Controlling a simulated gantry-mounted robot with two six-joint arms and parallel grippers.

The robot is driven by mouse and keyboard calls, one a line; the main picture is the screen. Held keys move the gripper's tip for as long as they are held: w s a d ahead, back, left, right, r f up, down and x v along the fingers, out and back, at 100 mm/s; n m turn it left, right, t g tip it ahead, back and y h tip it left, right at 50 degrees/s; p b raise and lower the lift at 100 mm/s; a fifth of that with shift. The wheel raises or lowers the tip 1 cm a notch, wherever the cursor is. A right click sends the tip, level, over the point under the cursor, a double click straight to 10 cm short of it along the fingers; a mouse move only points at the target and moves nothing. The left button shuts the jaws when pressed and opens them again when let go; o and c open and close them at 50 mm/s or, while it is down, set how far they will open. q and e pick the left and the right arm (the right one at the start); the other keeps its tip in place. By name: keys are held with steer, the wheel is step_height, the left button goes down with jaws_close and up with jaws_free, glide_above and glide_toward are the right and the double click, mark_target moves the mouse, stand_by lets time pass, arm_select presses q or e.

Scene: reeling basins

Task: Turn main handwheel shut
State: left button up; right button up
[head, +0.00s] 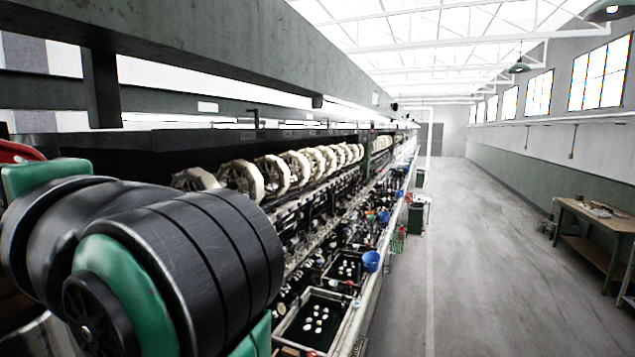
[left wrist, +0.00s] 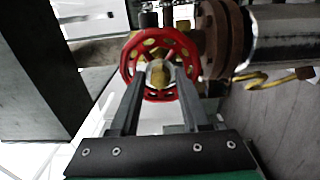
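The main handwheel (left wrist: 129,52) is a red spoked ring with a brass-coloured hub, seen nearly face on at the top middle of the left wrist view. My left gripper (left wrist: 160,77) points at it from below in that view. Its two dark fingers are apart, with the hub showing between their tips. The tips overlap the wheel's face in the picture; I cannot tell whether they touch it. Neither gripper shows in the head view, where my own black and green arm links fill the lower left. My right gripper is in neither view.
A rusty flange (left wrist: 218,45) and a pale pipe (left wrist: 283,38) lie right of the wheel. A dark panel (left wrist: 35,95) stands to the left. In the head view, reeling basins (head: 312,322) line the left, a wooden table (head: 590,215) stands right, and the floor (head: 480,250) between is clear.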

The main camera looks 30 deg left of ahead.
arm_select(q)
jaws_close()
steer(key=m, duration=0.3)
steer(key=shift+p, duration=0.3)
steer(key=shift+o, duration=1.1)
jaws_free()
steer(key=d+p, duration=0.2)
steer(key=d, duration=0.5)
steer(key=shift+w+p, duration=0.3)
